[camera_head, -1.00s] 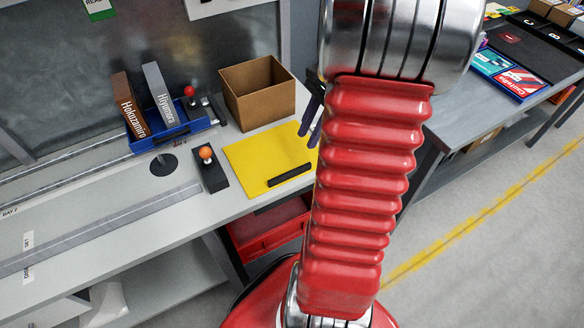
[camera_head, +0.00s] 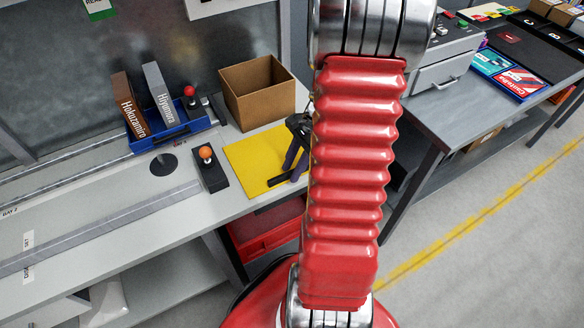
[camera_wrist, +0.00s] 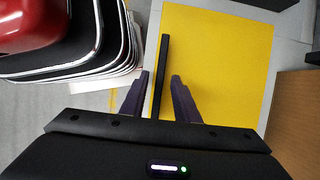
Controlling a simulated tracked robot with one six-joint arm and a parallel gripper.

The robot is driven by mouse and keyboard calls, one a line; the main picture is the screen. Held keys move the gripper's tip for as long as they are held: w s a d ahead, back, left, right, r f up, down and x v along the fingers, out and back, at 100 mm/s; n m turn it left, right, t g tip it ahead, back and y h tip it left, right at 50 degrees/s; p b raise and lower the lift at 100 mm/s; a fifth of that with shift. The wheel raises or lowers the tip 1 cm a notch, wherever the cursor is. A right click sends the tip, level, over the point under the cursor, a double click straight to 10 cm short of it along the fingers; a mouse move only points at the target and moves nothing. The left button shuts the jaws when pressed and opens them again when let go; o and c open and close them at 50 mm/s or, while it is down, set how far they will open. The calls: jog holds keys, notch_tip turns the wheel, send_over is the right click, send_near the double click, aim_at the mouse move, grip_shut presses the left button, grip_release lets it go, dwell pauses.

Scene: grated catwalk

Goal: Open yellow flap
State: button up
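The yellow flap (camera_head: 250,158) lies flat on the grey workbench, with a dark bar handle (camera_head: 278,181) along its front edge. In the wrist view the flap (camera_wrist: 222,60) fills the upper right, and its handle (camera_wrist: 163,70) runs upright along the flap's left edge. My gripper (camera_head: 297,158) is at the flap's right side, partly hidden by my red arm. In the wrist view my gripper (camera_wrist: 161,84) is open, its two dark fingers on either side of the handle, apart from it. Whether the fingertips reach down to handle height I cannot tell.
An open cardboard box (camera_head: 258,93) stands just behind the flap. An orange-knobbed joystick (camera_head: 208,160) is left of it. A blue tray (camera_head: 172,133) with two binders is farther left. A second bench (camera_head: 440,110) stands at the right. A red bin (camera_head: 268,238) is below.

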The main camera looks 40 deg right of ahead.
jog(key=shift+f, duration=0.1)
jog(key=shift+c, duration=0.4)
grip_shut()
jog(key=shift+a, duration=0.2)
jog(key=shift+d, duration=0.15)
jog(key=shift+r, duration=0.2)
